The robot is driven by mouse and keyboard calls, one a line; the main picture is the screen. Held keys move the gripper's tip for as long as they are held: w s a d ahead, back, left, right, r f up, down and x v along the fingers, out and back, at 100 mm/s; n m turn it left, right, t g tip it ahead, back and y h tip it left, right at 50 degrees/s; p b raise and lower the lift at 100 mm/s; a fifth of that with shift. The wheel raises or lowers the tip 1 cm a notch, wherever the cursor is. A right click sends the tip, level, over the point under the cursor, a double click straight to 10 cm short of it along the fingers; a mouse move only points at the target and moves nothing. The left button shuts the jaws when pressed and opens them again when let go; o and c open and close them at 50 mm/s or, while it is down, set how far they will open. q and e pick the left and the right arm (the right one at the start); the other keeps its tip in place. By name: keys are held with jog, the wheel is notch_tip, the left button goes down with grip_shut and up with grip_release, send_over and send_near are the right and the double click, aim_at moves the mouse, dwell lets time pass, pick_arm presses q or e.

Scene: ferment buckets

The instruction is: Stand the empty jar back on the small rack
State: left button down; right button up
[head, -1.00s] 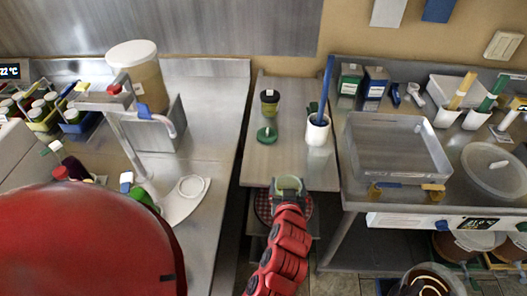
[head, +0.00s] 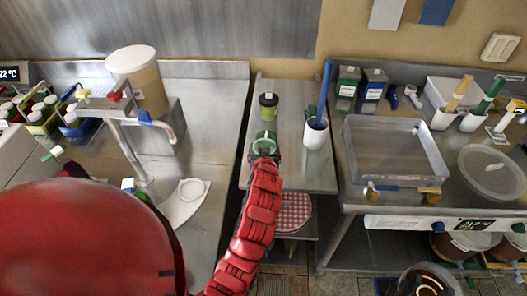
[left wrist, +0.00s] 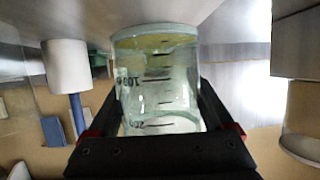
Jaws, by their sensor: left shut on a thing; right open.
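The empty jar (head: 264,145) is clear greenish glass. In the left wrist view the jar (left wrist: 158,85) shows dark graduation marks and sits between both fingers. My left gripper (left wrist: 160,125) is shut on it. A green lid that lay there is now mostly hidden behind the jar. My right gripper is not in view.
On the stand, a dark cup with a green label (head: 268,106) is just behind the jar, and a white pot (head: 316,133) with a blue-handled tool is to its right. A red-checked cloth (head: 294,212) lies on the lower shelf. A sink tap (head: 130,145) is at left.

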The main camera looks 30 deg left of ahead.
pick_arm(q)
jog(key=shift+w+a, duration=0.15)
jog(key=shift+a, duration=0.15)
notch_tip(320, 180, down, 3)
jog(key=shift+r+p, duration=0.15)
jog(key=shift+p, duration=0.8)
jog(key=shift+f, duration=0.5)
jog(key=shift+d, duration=0.1)
grip_release()
